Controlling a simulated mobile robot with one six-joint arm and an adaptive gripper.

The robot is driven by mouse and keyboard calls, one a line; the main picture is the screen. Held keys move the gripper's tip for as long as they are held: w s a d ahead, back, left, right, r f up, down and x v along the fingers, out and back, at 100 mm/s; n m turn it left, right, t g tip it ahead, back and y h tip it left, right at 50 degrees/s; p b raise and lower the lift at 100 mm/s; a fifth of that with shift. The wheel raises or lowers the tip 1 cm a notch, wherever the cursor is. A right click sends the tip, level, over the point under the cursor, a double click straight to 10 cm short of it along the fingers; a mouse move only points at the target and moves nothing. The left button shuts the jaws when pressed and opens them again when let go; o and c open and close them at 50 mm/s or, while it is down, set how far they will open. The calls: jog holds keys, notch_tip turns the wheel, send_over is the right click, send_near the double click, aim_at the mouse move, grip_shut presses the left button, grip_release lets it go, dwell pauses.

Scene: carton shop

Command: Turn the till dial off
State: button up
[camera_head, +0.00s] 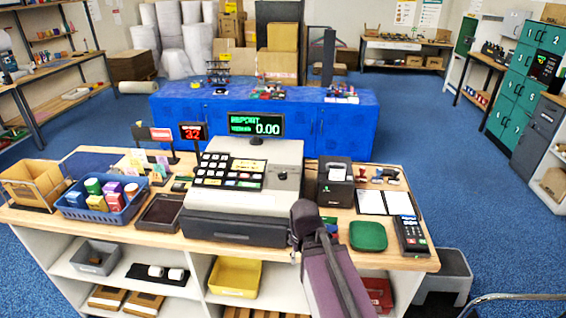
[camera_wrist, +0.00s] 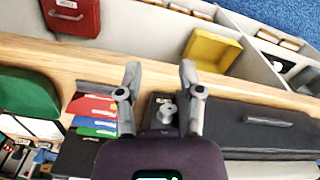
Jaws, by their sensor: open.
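The till (camera_head: 245,185) stands on the wooden counter in the head view, with a grey drawer front below. Its green display (camera_head: 256,125) reads REPORT and 0.00. The till dial (camera_head: 281,175) is a small dark knob on the right of the till's sloping top; its exact pointing is too small to read. My gripper (camera_wrist: 160,70) is open in the wrist view, over the counter's front part beside the till drawer (camera_wrist: 262,125). A grey round knob-like piece (camera_wrist: 167,112) shows between the fingers; I cannot tell what it belongs to. Nothing is held.
A green dish (camera_head: 368,236), a card terminal (camera_head: 411,234) and a receipt printer (camera_head: 335,182) stand right of the till. Coloured cards (camera_wrist: 95,112) lie near my left finger. A blue basket (camera_head: 102,198) and a dark tray (camera_head: 160,212) stand left of the till.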

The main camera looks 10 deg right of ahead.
notch_tip(320, 180, up, 16)
jog(key=w+p, duration=0.2)
jog(key=p, duration=1.3)
notch_tip(320, 180, up, 9)
jog(key=m+t+p, duration=0.2)
jog(key=m+p, duration=0.6)
jog(key=m, duration=0.7)
send_over(283, 175)
jog(key=s, duration=0.2)
jog(key=shift+d+r, duration=0.1)
jog(key=shift+d, duration=0.35)
jog(key=f+b, duration=0.4)
jog(key=w+f+b, duration=0.1)
jog(key=f+b, duration=0.3)
jog(key=f, duration=0.1)
jog(key=w+f+b, duration=0.1)
jog(key=f+b, duration=0.3)
jog(key=b, duration=0.1)
jog(key=shift+w+a+f, duration=0.25)
jog(key=shift+a, duration=0.05)
